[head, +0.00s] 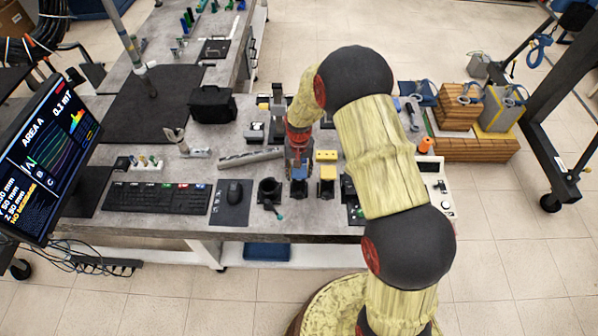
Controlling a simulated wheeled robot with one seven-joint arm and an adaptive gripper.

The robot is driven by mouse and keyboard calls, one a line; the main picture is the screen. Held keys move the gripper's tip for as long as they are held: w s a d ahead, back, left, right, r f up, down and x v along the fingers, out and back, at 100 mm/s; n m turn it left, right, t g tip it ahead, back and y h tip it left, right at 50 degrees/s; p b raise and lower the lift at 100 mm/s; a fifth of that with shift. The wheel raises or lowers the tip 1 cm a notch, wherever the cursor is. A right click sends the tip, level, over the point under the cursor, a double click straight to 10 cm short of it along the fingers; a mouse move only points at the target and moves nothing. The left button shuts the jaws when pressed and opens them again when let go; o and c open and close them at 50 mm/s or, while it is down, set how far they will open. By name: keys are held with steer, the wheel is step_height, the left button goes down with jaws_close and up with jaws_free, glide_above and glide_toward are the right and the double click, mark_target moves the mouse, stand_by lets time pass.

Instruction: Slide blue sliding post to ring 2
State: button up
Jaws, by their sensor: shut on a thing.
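My arm reaches over the grey workbench, and my gripper (298,170) points down at the middle of the bench. It is shut on what looks like the blue sliding post (297,174), a small blue piece low between the fingers. The fingers and wrist hide most of the post and whatever it stands on. The numbered rings cannot be made out at this size, so I cannot tell which ring the post is at.
A yellow block (327,172) stands close to the right of my gripper, and a black cup-like holder (269,190) to its left. A grey bar (251,158) lies behind left. Wooden boxes (472,150) stand at right.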

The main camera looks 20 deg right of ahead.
mark_target(299, 171)
steer(key=c, duration=0.6)
jaws_close()
step_height(299, 171, up, 2)
steer(key=shift+r+p, duration=0.1)
steer(key=shift+p, duration=0.25)
steer(key=o, duration=1.5)
jaws_free()
step_height(299, 171, up, 12)
steer(key=shift+f, duration=0.1)
